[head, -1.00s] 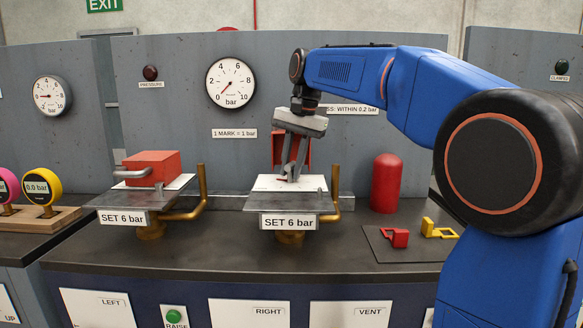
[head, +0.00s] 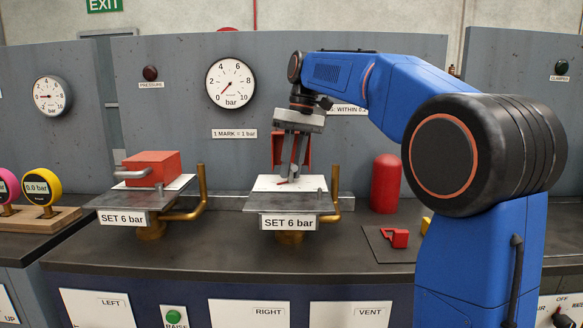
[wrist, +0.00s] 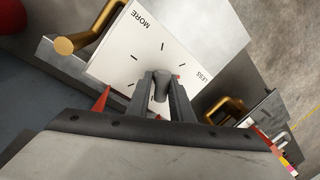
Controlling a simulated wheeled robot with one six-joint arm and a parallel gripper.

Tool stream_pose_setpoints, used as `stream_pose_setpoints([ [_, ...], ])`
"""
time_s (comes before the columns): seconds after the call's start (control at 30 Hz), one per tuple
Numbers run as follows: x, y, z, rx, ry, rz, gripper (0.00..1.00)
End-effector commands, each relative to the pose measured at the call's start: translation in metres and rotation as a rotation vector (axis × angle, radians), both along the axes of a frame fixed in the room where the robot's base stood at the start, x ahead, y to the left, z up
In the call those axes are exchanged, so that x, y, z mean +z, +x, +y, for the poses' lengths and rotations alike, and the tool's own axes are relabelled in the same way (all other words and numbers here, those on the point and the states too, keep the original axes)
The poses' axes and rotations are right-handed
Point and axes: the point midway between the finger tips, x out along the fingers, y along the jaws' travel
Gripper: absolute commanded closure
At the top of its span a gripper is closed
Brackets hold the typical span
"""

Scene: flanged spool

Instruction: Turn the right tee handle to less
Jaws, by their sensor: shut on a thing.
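My gripper (head: 289,180) is over the right station's white dial plate (head: 262,183), fingers pointing down. In the wrist view its fingers (wrist: 161,80) are shut on the grey tee handle (wrist: 160,88), which stands on the white plate (wrist: 125,60). The plate carries black tick marks and the words MORE and LESS. A small red mark shows beside the fingers, near the LESS side. In the head view the handle is hidden by the fingers. A SET 6 bar label (head: 289,222) is on the front of this station.
Brass pipes (head: 335,190) stand close at the right of the plate. A red block (head: 152,168) sits on the left station. A red cylinder (head: 386,183) and a red clip (head: 396,238) are to the right. The round gauge (head: 231,83) is on the panel behind.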

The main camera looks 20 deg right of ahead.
Motion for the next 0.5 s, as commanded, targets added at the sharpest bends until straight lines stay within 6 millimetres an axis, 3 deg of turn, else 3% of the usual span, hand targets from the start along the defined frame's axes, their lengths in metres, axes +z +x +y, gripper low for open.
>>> stream_pose_setpoints([
  [0.5,-0.0002,0.0009,0.0008,0.307,0.001,0.000,1.00],
])
